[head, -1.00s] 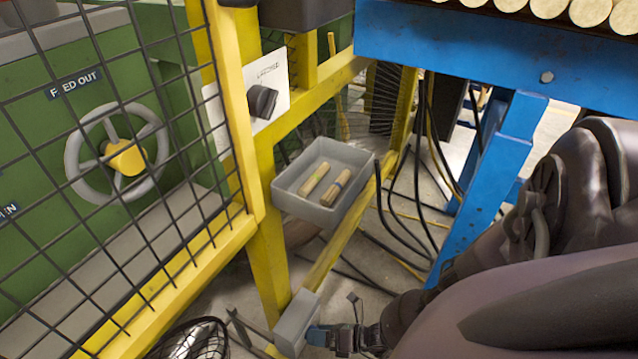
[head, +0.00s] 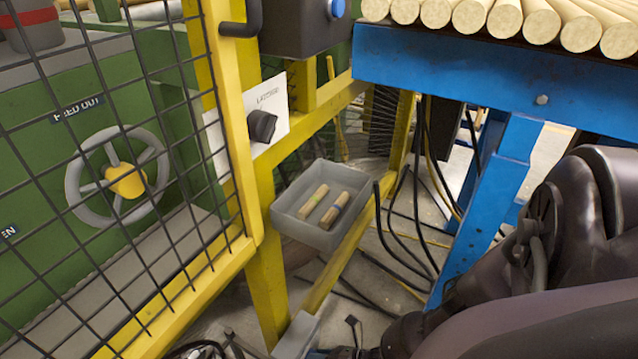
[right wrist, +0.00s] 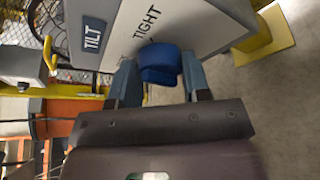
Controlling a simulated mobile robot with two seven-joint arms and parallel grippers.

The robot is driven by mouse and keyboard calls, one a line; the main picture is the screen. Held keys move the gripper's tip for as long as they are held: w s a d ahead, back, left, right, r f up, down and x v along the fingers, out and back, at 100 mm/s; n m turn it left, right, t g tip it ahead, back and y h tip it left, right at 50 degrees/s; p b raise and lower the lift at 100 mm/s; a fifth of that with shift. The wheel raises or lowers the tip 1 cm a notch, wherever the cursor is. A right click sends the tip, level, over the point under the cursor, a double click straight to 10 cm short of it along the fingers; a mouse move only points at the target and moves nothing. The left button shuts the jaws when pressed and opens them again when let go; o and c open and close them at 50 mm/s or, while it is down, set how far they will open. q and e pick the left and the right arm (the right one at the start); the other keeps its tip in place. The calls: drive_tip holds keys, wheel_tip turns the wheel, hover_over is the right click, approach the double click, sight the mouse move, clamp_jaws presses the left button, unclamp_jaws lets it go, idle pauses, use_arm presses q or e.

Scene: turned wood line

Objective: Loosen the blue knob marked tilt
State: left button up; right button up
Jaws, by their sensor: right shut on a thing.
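The blue knob (right wrist: 160,66) shows in the right wrist view on a grey panel (right wrist: 188,25). The panel carries a dark plate (right wrist: 92,38) reading TILT and the printed word TIGHT. My right gripper (right wrist: 158,76) has one finger on each side of the knob and is shut on it. The knob's inner part and any pointer mark are hard to make out. In the head view the grey box (head: 297,336) low on the yellow frame is cut by the bottom edge, and the knob is not visible there. My left gripper is in neither view.
A grey tray (head: 283,222) with two short wooden pieces (head: 325,206) hangs on the yellow frame (head: 268,270). A black knob (head: 262,126) sits on a white plate above. Mesh guarding stands left, a blue bench (head: 450,70) right, with black cables hanging between.

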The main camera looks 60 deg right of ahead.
drive_tip(key=shift+a+r+n+h, duration=0.1)
drive_tip(key=shift+n+h, duration=0.6)
drive_tip(key=shift+n, duration=0.5)
drive_tip(key=shift+a+n+g+h+p, duration=0.15)
drive_tip(key=shift+n+g+h+p, duration=0.15)
drive_tip(key=shift+n+h+p, duration=0.65)
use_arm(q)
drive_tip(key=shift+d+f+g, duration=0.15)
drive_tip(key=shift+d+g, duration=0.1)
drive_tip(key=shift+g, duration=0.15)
use_arm(e)
drive_tip(key=n+h, duration=0.2)
drive_tip(key=n, duration=0.1)
drive_tip(key=shift+n, duration=0.25)
drive_tip(key=o, duration=0.9)
drive_tip(key=shift+s, duration=0.1)
